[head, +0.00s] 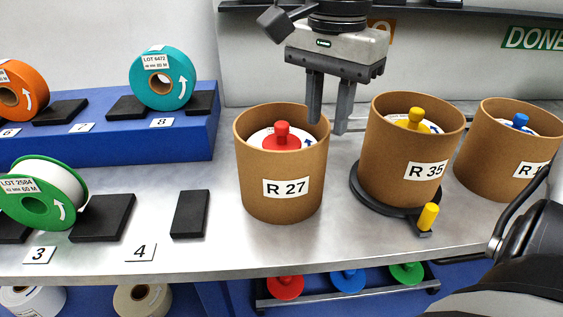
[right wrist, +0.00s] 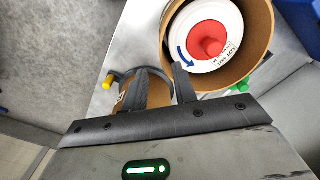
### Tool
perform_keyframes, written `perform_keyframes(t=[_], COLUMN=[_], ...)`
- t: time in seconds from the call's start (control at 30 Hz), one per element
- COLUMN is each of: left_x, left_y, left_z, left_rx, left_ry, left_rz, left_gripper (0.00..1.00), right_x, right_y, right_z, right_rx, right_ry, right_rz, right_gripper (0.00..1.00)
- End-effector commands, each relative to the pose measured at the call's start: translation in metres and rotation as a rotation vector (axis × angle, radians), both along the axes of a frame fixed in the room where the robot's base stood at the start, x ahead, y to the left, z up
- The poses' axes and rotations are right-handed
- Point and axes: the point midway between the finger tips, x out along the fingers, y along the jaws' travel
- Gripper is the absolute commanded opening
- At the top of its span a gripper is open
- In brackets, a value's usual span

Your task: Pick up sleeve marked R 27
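The sleeve marked R 27 (head: 281,188) is an upright open brown cardboard tube on the metal bench. A white roll (head: 260,138) with a red knob (head: 283,136) sits inside it. The same sleeve (right wrist: 261,65) shows at the top right of the right wrist view. My right gripper (head: 329,127) points down at the sleeve's right rim. Its two fingers are apart with nothing between them. One finger overlaps the rim in the picture; I cannot tell whether it touches or on which side of the wall it is. My left gripper is not in view.
The R 35 sleeve (head: 400,158) stands close on the right, on a black round base (head: 358,190) with a yellow peg (head: 428,216). Another sleeve (head: 490,160) stands farther right. Tape rolls and black blocks are on the left.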

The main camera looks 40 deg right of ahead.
Motion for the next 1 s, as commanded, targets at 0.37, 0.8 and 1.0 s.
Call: perform_keyframes(t=[0.37, 0.8, 1.0], left_x=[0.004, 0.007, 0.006], left_y=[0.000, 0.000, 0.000], left_z=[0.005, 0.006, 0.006], left_rx=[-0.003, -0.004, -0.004], left_ry=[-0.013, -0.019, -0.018], left_rz=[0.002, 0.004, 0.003], left_gripper=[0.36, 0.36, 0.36], right_x=[0.003, 0.004, 0.004], right_y=[0.004, 0.004, 0.004], right_z=[-0.040, -0.058, -0.058], right_rx=[0.001, 0.000, -0.001], right_ry=[0.005, -0.001, -0.001], right_rz=[0.001, -0.001, -0.001], right_gripper=[0.28, 0.22, 0.00])
